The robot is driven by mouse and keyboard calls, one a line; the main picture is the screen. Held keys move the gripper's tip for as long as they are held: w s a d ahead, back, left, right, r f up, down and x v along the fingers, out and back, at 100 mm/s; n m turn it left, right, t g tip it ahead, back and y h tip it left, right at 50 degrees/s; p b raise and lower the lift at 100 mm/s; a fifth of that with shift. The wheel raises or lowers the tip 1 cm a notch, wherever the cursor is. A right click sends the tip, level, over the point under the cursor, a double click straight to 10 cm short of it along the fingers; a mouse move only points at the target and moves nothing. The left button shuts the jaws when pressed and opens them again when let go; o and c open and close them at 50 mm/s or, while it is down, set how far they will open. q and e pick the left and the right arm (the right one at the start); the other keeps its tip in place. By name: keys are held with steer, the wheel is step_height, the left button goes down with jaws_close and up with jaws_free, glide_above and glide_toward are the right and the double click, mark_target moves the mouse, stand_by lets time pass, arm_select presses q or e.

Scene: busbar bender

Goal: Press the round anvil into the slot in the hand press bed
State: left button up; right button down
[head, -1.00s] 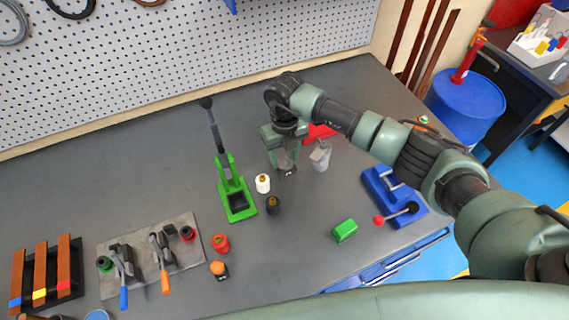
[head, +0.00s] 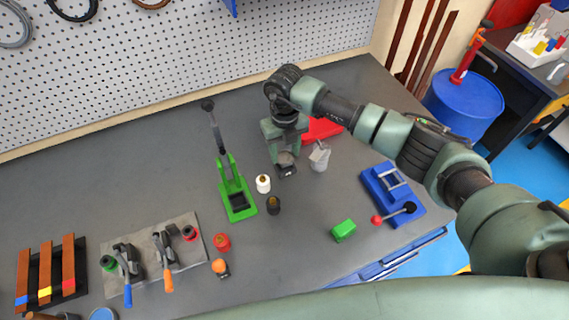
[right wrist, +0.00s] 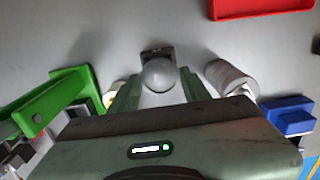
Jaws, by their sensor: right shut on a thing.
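The round anvil (head: 286,158) is a grey ball on a small black block. My right gripper (head: 284,148) is over it, on the bench right of the green hand press. In the right wrist view the anvil's grey ball (right wrist: 158,75) sits between my two fingers (right wrist: 160,90), which are shut on it. I cannot tell whether its block touches the bench. The green hand press (head: 239,205) has a dark slot (head: 238,200) in its bed, and its black-knobbed lever stands up. The press also shows at left in the right wrist view (right wrist: 40,110). My left gripper is not in view.
A blue fixture (head: 393,196) and green block (head: 343,231) lie farther right. The bench behind the press is clear.

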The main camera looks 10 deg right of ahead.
mark_target(286, 157)
steer(key=shift+r+p, duration=1.55)
steer(key=shift+r, duration=1)
steer(key=shift+s+d+r+n+b, duration=0.1)
steer(key=shift+n+b, duration=0.1)
steer(key=shift+n, duration=0.25)
steer(key=shift+s+d+r+n+b, duration=0.1)
steer(key=shift+n+b, duration=0.1)
steer(key=shift+n, duration=0.25)
steer(key=s+d+r+n+b, duration=0.2)
steer(key=s+n, duration=0.7)
steer(key=n, duration=0.7)
steer(key=s+d+r+n+b, duration=0.3)
steer(key=s+n, duration=0.6)
steer(key=n, duration=0.7)
steer(key=shift+s+d+r+b, duration=0.15)
steer(key=shift+d+r+b, duration=0.2)
steer(key=shift+d+b, duration=0.75)
